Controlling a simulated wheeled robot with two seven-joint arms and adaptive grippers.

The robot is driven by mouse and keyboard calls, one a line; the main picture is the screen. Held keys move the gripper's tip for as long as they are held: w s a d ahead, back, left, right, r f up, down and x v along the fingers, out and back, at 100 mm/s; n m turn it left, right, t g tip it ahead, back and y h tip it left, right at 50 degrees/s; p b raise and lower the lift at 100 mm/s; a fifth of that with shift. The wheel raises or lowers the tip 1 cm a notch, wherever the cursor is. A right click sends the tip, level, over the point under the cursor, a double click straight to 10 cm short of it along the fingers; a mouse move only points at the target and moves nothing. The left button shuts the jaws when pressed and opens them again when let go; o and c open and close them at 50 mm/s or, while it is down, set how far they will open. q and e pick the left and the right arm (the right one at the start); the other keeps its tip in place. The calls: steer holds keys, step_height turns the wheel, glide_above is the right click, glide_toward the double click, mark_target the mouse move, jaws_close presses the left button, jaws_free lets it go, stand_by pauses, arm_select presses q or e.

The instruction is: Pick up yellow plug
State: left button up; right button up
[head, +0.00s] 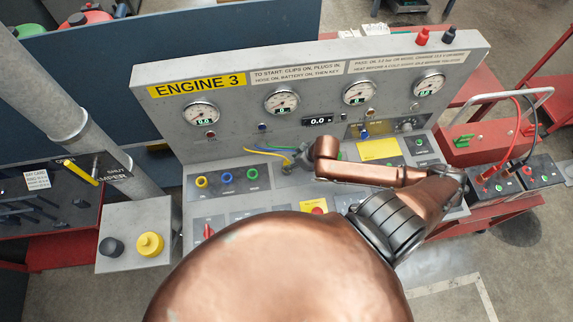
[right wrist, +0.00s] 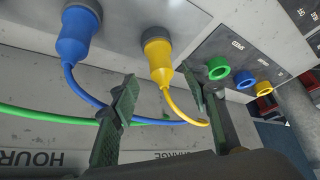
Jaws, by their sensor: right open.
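The yellow plug (right wrist: 158,55) sits against the grey panel in the right wrist view, with its yellow cable curving down from it. My right gripper (right wrist: 160,80) is open, its two green-grey fingers on either side of the plug's lower end and cable; I cannot tell whether either touches. In the head view the right gripper (head: 296,163) is over the middle of the console, and the yellow cable (head: 268,154) shows beside it. The plug itself is mostly hidden there. My left gripper is not in view.
A blue plug (right wrist: 78,35) hangs beside the yellow one, and a green cable (right wrist: 50,117) runs below. Yellow (head: 201,181), blue (head: 227,177) and green (head: 252,174) ring sockets are on the console left of the gripper. The gauge panel (head: 240,90) rises behind.

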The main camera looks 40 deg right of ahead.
mark_target(289, 163)
steer(key=p+x, duration=0.1)
steer(key=x, duration=0.2)
steer(key=shift+w+a, duration=0.1)
steer(key=shift+w, duration=0.05)
steer(key=shift+s+x, duration=0.2)
steer(key=shift+x, duration=0.8)
steer(key=shift+w+f, duration=0.1)
steer(key=shift+f, duration=0.1)
steer(key=shift+c, duration=0.5)
steer(key=c, duration=0.7)
steer(key=shift+c, duration=1.3)
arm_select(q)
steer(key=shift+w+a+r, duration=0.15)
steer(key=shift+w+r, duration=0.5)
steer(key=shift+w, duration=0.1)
arm_select(e)
jaws_close()
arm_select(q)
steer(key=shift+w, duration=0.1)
